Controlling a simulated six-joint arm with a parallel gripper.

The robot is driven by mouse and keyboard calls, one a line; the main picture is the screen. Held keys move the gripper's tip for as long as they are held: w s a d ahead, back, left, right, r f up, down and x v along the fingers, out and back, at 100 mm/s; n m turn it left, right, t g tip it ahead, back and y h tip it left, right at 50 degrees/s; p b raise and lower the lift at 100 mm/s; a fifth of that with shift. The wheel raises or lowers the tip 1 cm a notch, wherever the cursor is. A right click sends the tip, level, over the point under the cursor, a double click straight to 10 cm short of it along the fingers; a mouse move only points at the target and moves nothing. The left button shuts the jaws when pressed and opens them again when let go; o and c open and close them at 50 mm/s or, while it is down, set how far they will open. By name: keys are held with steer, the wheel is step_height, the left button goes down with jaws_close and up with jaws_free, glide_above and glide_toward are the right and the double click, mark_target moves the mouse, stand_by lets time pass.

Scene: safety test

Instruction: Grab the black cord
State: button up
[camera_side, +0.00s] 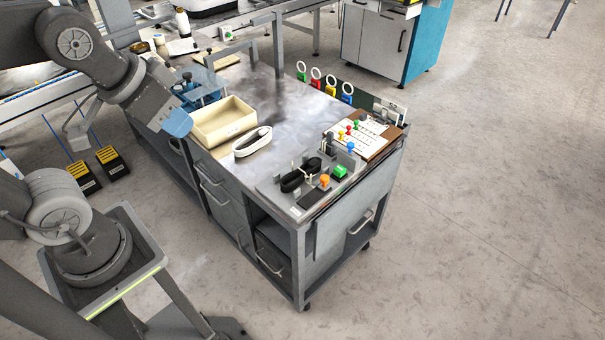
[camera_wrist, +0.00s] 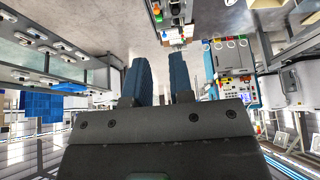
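The black cord (camera_side: 293,181) lies coiled on a grey plate (camera_side: 275,190) at the front corner of the metal-topped workbench. A light tie seems to go around it; the detail is too small to tell. My gripper (camera_side: 177,123), with blue fingers, is up at the left end of the bench beside a beige tray, well away from the cord. In the wrist view my gripper (camera_wrist: 160,62) shows two blue fingers apart with nothing between them. I cannot make out the cord in the wrist view.
The beige tray (camera_side: 222,136) and a white coiled cord (camera_side: 252,141) lie between my gripper and the black cord. The bench's middle (camera_side: 290,105) is clear.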

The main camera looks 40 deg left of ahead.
steer(key=o, duration=0.8)
steer(key=shift+c, duration=0.2)
steer(key=g, duration=0.6)
glide_above(302, 171)
steer(key=f, duration=3)
steer(key=shift+w+d, duration=0.15)
steer(key=shift+w, duration=0.2)
steer(key=f, duration=0.5)
steer(key=shift+s+a+f, duration=0.2)
steer(key=shift+s+a, duration=0.05)
steer(key=shift+s, duration=0.15)
steer(key=shift+f, duration=0.5)
